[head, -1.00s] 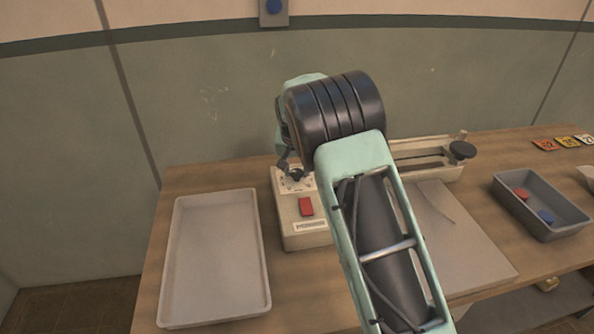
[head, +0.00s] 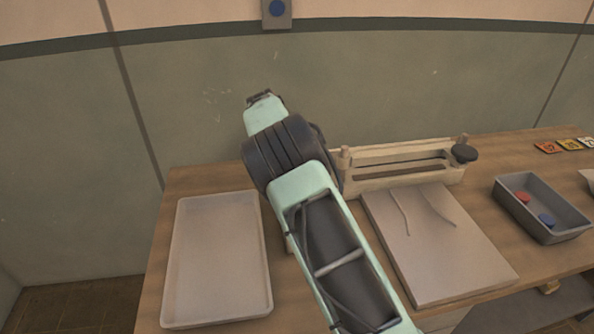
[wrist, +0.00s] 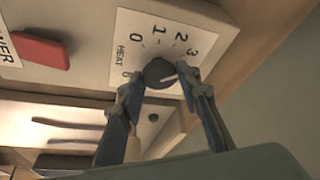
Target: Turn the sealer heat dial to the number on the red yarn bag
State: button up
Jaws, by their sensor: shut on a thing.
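The heat dial (wrist: 157,71) is a dark round knob on a white plate marked HEAT, with 0, 1, 2, 3 and part of an 8 visible in the wrist view. Its white pointer line points right, below the 3; the marks there are hidden by a finger. My gripper (wrist: 163,82) is shut on the knob, one finger on each side. In the head view my arm hides the gripper, the dial and most of the sealer's control box. The sealer's bar (head: 400,174) shows behind the white board. I cannot make out a red yarn bag.
A red switch (wrist: 40,50) sits beside the dial plate. A pale empty tray (head: 217,310) is at left on the table. A grey bin (head: 518,209) with red and blue discs is at right. Red, yellow and white number cards (head: 547,147) lie at the back right.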

dwell(0.3)
jog(key=o, duration=1.1)
jog(key=v, duration=1.2)
jog(key=shift+w, duration=0.1)
